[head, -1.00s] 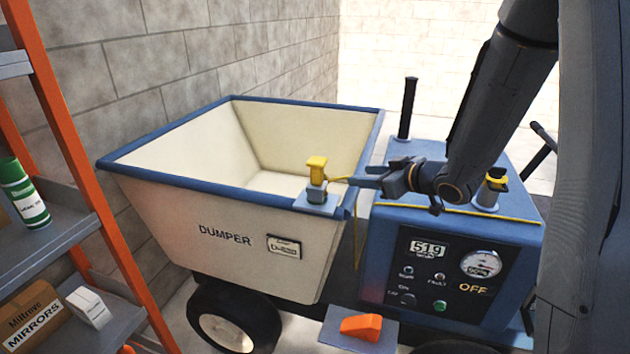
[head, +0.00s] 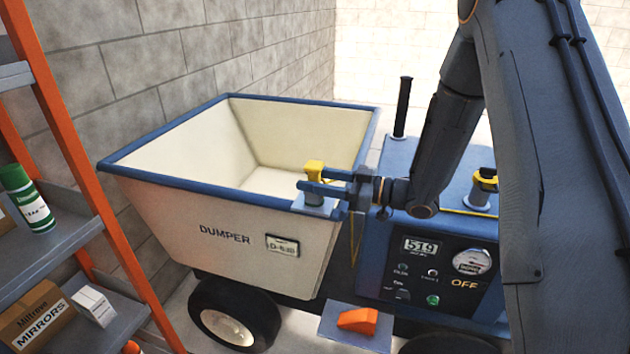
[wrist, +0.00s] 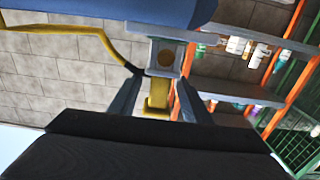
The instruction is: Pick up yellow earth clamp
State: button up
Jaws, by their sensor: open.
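The yellow earth clamp (head: 314,167) stands upright on a small plate at the dumper's near right rim corner. Its top is yellow and its lower part greyish. My gripper (head: 304,180) reaches in from the right with its jaws open, the fingers level with the clamp. In the wrist view the clamp's yellow part (wrist: 157,97) lies between the two open fingers, with gaps showing on both sides. A yellow cable (wrist: 80,31) with a dark end runs to the clamp. The fingers partly hide the clamp's lower body in the head view.
The cream dumper skip (head: 170,210) has a blue rim. Another yellow-topped piece (head: 484,184) stands on the blue machine (head: 400,160), near a black upright post (head: 402,108). An orange wedge (head: 358,320) lies on a low plate. An orange-framed shelf (head: 75,150) stands left.

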jog(key=shift+p+x, duration=0.7)
jog(key=shift+x, duration=1.3)
jog(key=shift+c, duration=0.5)
grip_shut()
jog(key=shift+r, duration=0.1)
notch_tip(320, 180, up, 10)
jog(key=b, duration=0.2)
